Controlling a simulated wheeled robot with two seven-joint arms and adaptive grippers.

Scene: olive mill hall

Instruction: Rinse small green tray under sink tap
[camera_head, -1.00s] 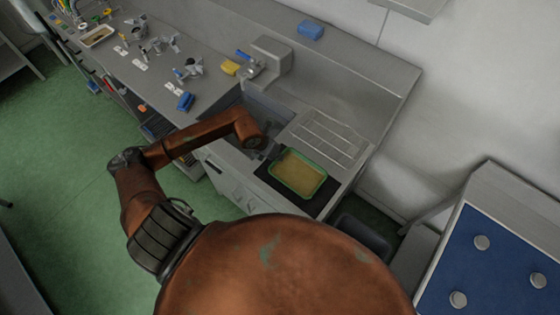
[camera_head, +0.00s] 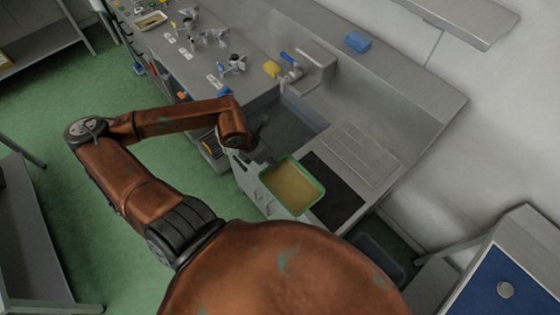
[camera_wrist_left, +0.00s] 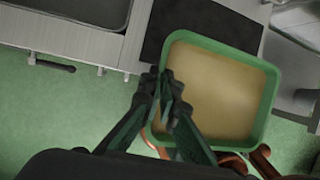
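The small green tray (camera_head: 309,172), with a brownish film or content inside, is held off the counter, in front of the sink's edge and left of the black mat (camera_head: 340,190). My left gripper (camera_head: 266,158) is shut on its rim, seen more closely in the left wrist view (camera_wrist_left: 166,92), where the tray (camera_wrist_left: 226,51) extends to the right of the fingers. The sink basin (camera_head: 290,128) lies just behind the tray. The tap with a blue lever (camera_head: 288,58) stands at the basin's back. My right gripper is not in view.
A ridged draining area (camera_head: 360,155) lies right of the basin. A yellow sponge (camera_head: 272,69) is near the tap and a blue block (camera_head: 358,41) is on the back ledge. Several metal fittings stand on the left counter. The black mat is bare.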

